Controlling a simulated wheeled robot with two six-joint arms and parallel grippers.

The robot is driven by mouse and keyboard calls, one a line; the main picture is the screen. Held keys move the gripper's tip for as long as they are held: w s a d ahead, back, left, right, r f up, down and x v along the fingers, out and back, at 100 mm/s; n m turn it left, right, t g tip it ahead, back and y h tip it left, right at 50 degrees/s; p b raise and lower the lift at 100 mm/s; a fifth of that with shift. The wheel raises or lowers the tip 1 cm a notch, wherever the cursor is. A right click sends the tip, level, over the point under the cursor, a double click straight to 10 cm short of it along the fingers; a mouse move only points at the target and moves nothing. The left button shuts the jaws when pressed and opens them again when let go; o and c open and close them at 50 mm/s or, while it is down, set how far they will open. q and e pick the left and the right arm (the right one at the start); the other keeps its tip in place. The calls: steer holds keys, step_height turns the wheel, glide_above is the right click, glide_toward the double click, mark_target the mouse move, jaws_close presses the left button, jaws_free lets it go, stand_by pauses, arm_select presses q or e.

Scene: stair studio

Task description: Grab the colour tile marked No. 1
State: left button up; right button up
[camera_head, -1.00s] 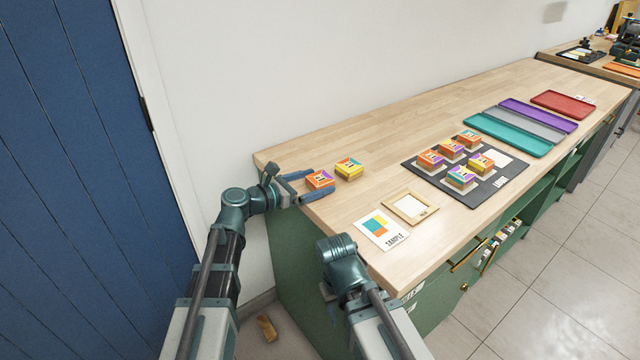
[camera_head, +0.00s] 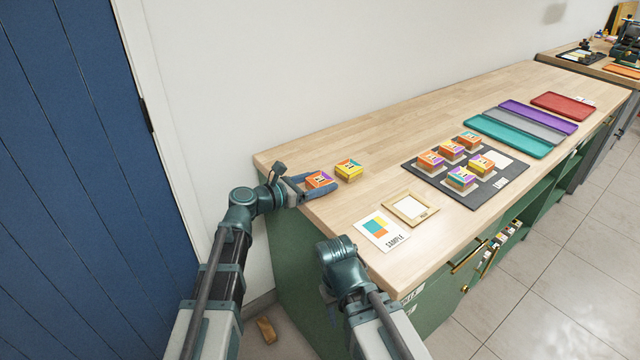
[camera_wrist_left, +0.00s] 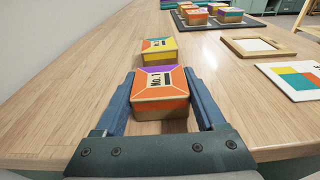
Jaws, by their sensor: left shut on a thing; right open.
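The colour tile marked No. 1 (camera_head: 319,180) is an orange block with a purple section and a pale wooden base, near the left end of the wooden counter. Its label reads "No. 1" in the left wrist view (camera_wrist_left: 160,88). My left gripper (camera_head: 318,187) is shut on this tile, one blue finger along each side; the fingers also show in the left wrist view (camera_wrist_left: 166,98). The tile appears to rest on the counter. My right gripper is not visible in the head view; only my right arm shows, by the counter's front edge.
A yellow tile (camera_head: 349,170) stands just beyond the held tile. A wooden frame (camera_head: 432,211) and a sample card (camera_head: 364,231) lie to the right. A dark mat (camera_head: 478,197) bears several tiles. Teal (camera_head: 507,136), grey, purple and red trays lie farther along. The counter's back is clear.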

mark_target(320, 179)
arm_select(q)
steer(key=shift+r+p, duration=0.9)
step_height(320, 179, up, 2)
steer(key=shift+r+p, duration=0.1)
steer(key=shift+p, duration=0.95)
steer(key=s+d, duration=0.3)
steer(key=s, duration=0.1)
steer(key=s+d, duration=0.4)
steer(key=s+d+r+p, duration=0.1)
steer(key=s+d, duration=0.2)
steer(key=s, duration=0.1)
steer(key=shift+d, duration=0.3)
steer(key=shift+s+a, duration=0.1)
